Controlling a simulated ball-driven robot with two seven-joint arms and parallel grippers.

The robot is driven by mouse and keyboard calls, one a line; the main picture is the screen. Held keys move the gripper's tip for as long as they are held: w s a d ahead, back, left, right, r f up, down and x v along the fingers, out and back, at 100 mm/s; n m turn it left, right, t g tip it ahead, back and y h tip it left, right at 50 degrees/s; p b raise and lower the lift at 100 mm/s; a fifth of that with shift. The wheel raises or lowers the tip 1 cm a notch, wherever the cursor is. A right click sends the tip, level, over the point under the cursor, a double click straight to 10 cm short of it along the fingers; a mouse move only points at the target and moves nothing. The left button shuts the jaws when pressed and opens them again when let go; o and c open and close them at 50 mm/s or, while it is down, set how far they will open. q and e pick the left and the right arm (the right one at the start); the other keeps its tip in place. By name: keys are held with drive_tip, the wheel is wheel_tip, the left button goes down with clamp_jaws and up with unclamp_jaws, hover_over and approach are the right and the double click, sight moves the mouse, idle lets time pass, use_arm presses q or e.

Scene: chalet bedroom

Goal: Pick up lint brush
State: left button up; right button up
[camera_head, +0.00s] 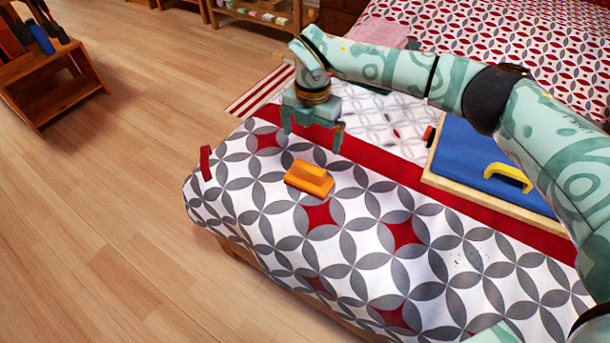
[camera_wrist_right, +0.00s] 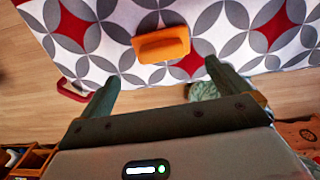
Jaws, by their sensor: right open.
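An orange lint brush (camera_head: 309,178) with a raised grip lies on the patterned bedspread (camera_head: 240,205), near the bed's left end. It also shows in the right wrist view (camera_wrist_right: 160,45), beyond and roughly between the fingertips. My right gripper (camera_head: 312,140) is open and empty. It hangs fingers-down above the bed, just behind the brush in the head view and apart from it. In the right wrist view its two fingers (camera_wrist_right: 161,72) are spread wide with nothing between them. My left gripper is not in view.
A wood-framed blue board (camera_head: 465,160) with a yellow-handled item (camera_head: 509,176) lies on the bed at right. A small red item (camera_head: 206,163) sits at the bed's left edge. A wooden rack (camera_head: 60,95) stands far left. The bedspread around the brush is clear.

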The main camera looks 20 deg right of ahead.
sight(309, 166)
wheel_tip(309, 166, down, 6)
drive_tip(key=shift+r+b, duration=0.2)
drive_tip(key=shift+b, duration=0.6)
drive_tip(key=f+b, duration=0.2)
drive_tip(key=f, duration=0.1)
drive_tip(key=f+b, duration=0.1)
drive_tip(key=f, duration=0.1)
drive_tip(key=shift+s+a+f, duration=0.1)
drive_tip(key=shift+s+a, duration=0.2)
drive_tip(key=shift+a, duration=0.05)
drive_tip(key=shift+f, duration=0.2)
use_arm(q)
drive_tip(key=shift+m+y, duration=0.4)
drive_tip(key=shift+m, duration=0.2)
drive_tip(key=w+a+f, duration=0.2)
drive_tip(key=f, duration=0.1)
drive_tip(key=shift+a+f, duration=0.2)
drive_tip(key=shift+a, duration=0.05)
use_arm(e)
drive_tip(key=shift+r, duration=0.2)
drive_tip(key=c, duration=1.1)
